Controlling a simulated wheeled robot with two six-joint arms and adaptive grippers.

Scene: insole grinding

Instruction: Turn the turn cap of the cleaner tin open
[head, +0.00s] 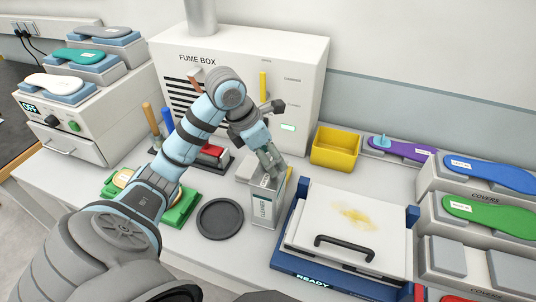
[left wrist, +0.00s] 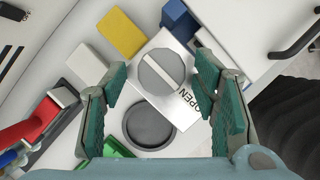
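The cleaner tin (head: 264,206) stands upright on the bench, a pale box with CLEANER on its side. In the left wrist view its top shows a round grey turn cap (left wrist: 160,78) with a white bar across it and the word OPEN on the tin top beside it. My left gripper (head: 271,166) points down over the tin top and hides the cap in the head view. In the left wrist view the left gripper (left wrist: 162,76) is open, one finger on each side of the cap, with gaps between fingers and cap. My right gripper is in neither view.
A round dark dish (head: 220,219) lies left of the tin. A blue station (head: 283,252) with a stained white handled lid stands close on the right. The fume box (head: 235,75) and a yellow bin (head: 335,150) are behind. A green tray (head: 180,215) is at left.

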